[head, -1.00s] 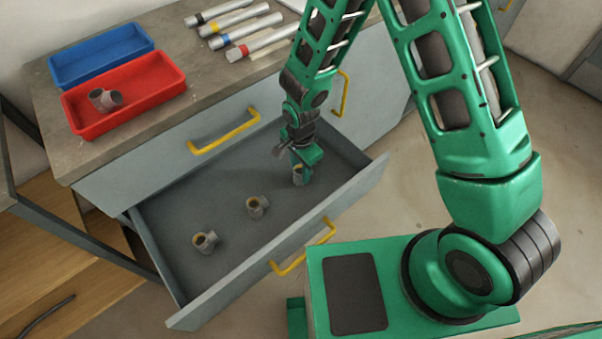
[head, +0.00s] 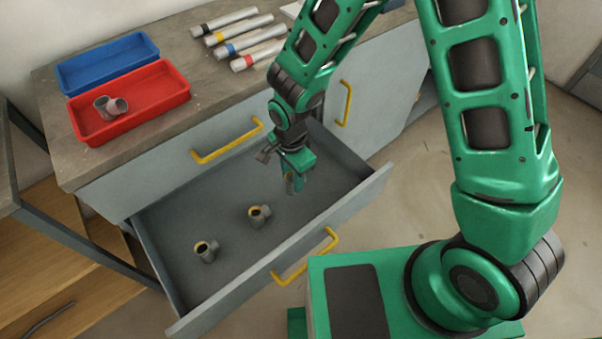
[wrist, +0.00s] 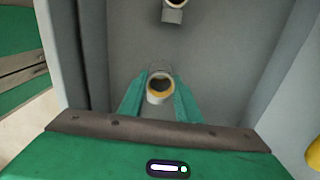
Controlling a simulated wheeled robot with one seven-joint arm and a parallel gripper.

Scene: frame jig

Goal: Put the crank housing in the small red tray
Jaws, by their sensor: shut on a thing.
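My gripper (head: 293,182) is shut on a grey crank housing with a yellow-rimmed opening. The held housing (wrist: 159,88) sits between the two green fingers in the wrist view; in the head view it is mostly hidden by the gripper. The gripper is over the right part of the open drawer (head: 187,285). The small red tray (head: 150,121) stands on the worktop at the left, and one grey fitting (head: 111,106) lies in it.
Two similar grey fittings with yellow rims, a nearer one (head: 206,250) and a farther one (head: 259,215), stand in the drawer. A blue tray (head: 105,62) is behind the red one. Several capped tubes (head: 240,43) lie on the worktop (head: 60,150). Yellow handles (head: 228,142) stick out.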

